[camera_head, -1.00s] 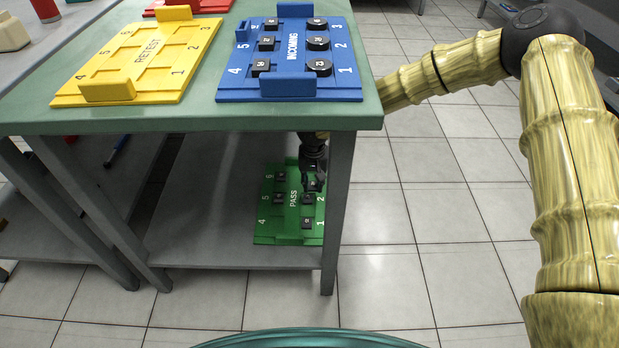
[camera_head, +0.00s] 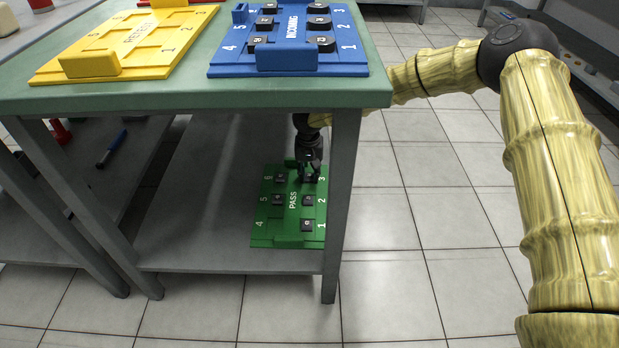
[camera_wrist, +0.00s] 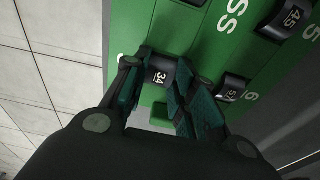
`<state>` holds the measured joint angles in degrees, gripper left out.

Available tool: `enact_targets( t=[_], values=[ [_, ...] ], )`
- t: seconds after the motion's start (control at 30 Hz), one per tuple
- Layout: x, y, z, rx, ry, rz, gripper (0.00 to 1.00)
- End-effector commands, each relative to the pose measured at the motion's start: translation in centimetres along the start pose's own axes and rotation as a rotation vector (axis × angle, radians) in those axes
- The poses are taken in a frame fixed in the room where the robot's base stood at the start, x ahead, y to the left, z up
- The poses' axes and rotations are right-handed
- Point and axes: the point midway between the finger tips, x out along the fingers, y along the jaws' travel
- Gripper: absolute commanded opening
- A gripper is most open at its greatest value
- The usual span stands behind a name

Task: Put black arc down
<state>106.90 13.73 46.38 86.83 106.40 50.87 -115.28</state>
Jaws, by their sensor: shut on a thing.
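The black arc (camera_wrist: 157,76), marked 34, is between the two fingers of my gripper (camera_wrist: 160,88) in the wrist view. My gripper (camera_head: 309,172) is shut on it over the far right corner of the green PASS board (camera_head: 291,235), beside the number 3. Whether the arc touches the board I cannot tell. Other black arcs sit on the board: one by 6 (camera_head: 281,177), one by 5 (camera_head: 278,199), one by 2 (camera_head: 308,200) and one by 1 (camera_head: 306,225). The place by 4 looks empty.
The green board lies on the lower shelf (camera_head: 205,225), under the green tabletop (camera_head: 190,92). A table leg (camera_head: 340,205) stands close to its right. The blue INCOMING board (camera_head: 225,68) with several arcs and the yellow RETEST board (camera_head: 150,62) are on top.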

Motion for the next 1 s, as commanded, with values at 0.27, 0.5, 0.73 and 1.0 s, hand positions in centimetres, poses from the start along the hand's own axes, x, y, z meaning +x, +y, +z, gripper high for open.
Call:
enact_targets(
  t=[0.27,0.5,0.73,1.0],
  values=[
    [0.2,0.0,0.0,0.001,0.000,0.000,0.02],
    [0.5,0.0,0.0,0.001,0.000,0.000,0.02],
    [1.1,0.0,0.2,0.001,-0.002,0.000,0.02],
    [1.9,0.0,0.4,-0.002,-0.003,0.001,0.02]
  ],
)
